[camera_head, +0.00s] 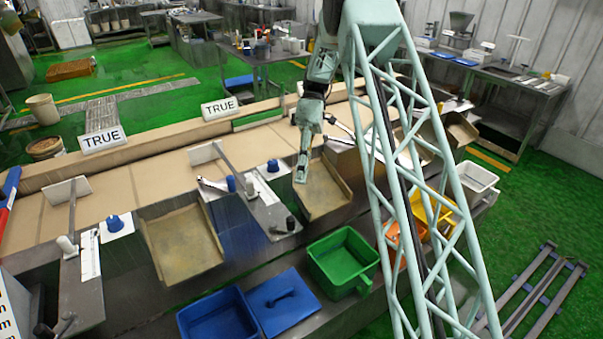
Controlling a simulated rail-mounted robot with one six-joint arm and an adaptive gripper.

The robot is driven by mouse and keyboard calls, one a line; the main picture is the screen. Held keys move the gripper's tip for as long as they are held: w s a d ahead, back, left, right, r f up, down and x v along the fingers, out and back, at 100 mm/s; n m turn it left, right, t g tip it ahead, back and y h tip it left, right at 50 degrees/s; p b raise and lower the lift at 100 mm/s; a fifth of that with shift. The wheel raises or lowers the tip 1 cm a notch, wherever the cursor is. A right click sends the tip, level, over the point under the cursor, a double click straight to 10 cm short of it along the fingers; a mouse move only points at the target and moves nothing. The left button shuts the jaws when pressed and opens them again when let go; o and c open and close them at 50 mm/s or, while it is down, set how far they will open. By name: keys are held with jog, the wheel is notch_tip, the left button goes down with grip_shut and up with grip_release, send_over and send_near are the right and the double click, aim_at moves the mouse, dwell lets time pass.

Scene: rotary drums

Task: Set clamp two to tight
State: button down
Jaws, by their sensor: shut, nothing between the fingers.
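My gripper (301,174) is shut and empty, pointing down above the bench near the top edge of a tan tray. Just left of it is a station with a blue knob (273,166), a blue post (231,184) beside a pale lever (212,184), and a dark knob (290,225) at the front. A similar station farther left has a blue knob (114,222) and a white post (67,245). No readable clamp number shows, so I cannot tell which part is clamp two or its setting. My arm's lattice link hides part of the right side.
Tan trays (180,240) slope toward the front. A green bin (342,260), a blue bin (218,316) and a blue lid (283,302) sit in front.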

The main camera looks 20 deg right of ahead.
jog(key=shift+s+a+f, duration=0.85)
jog(key=shift+s+a, duration=0.05)
jog(key=shift+s, duration=0.4)
jog(key=shift+s+a+f, duration=0.85)
jog(key=shift+s+a, duration=0.05)
jog(key=shift+s, duration=0.4)
jog(key=shift+s+a+f, duration=0.85)
jog(key=shift+s+a, duration=0.05)
jog(key=shift+s, duration=0.4)
